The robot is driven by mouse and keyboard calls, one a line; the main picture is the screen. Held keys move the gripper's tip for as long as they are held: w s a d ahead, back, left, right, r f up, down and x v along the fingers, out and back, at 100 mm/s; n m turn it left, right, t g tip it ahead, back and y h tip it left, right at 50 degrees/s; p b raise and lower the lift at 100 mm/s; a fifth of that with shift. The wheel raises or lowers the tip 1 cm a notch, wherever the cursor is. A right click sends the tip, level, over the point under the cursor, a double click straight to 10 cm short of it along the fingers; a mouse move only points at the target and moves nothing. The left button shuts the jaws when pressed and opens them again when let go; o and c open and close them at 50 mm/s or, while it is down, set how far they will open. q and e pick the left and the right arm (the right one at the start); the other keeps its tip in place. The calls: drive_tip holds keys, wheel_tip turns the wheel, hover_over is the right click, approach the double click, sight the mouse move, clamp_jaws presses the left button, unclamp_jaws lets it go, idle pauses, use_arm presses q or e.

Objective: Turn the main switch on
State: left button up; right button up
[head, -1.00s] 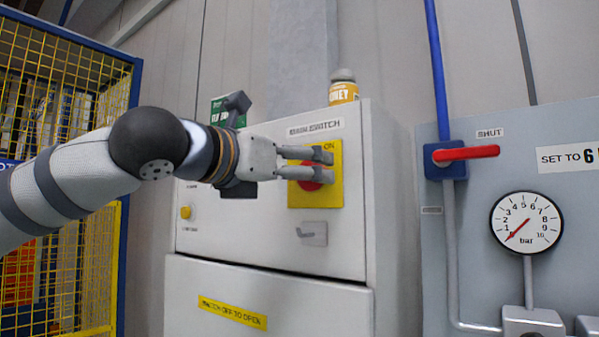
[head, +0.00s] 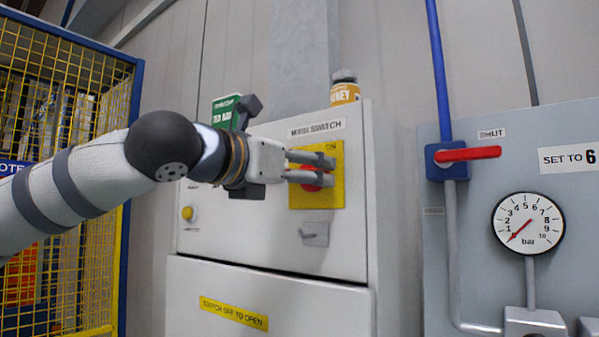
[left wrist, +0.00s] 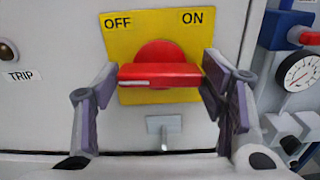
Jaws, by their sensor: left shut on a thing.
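The main switch is a red rotary handle (left wrist: 160,75) on a yellow plate (left wrist: 118,40) marked OFF at left and ON at right. In the left wrist view the handle's bar lies level, across the picture. The switch is on the front of a pale cabinet under a MAIN SWITCH label (head: 317,128). My left gripper (head: 326,169) is at the switch, its fingers on either end of the bar and shut on it. In the head view the fingers partly hide the red handle (head: 312,187). My right gripper is not in view.
A grey latch (head: 315,234) sits just below the switch. A yellow button (head: 187,213) is further left. A green box (head: 223,110) and a jar (head: 344,90) stand on the cabinet. A red-handled valve (head: 468,153) and gauge (head: 528,223) are at right, a yellow mesh fence (head: 60,90) at left.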

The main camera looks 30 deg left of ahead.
use_arm(q)
drive_tip(key=m, duration=0.3)
drive_tip(key=shift+m, duration=0.4)
drive_tip(key=m, duration=0.4)
drive_tip(key=shift+m, duration=0.3)
drive_tip(key=m, duration=0.4)
drive_tip(key=shift+f+m, duration=0.1)
drive_tip(key=shift+m, duration=2.3)
drive_tip(key=o, duration=1.2)
drive_tip(key=shift+c, duration=0.2)
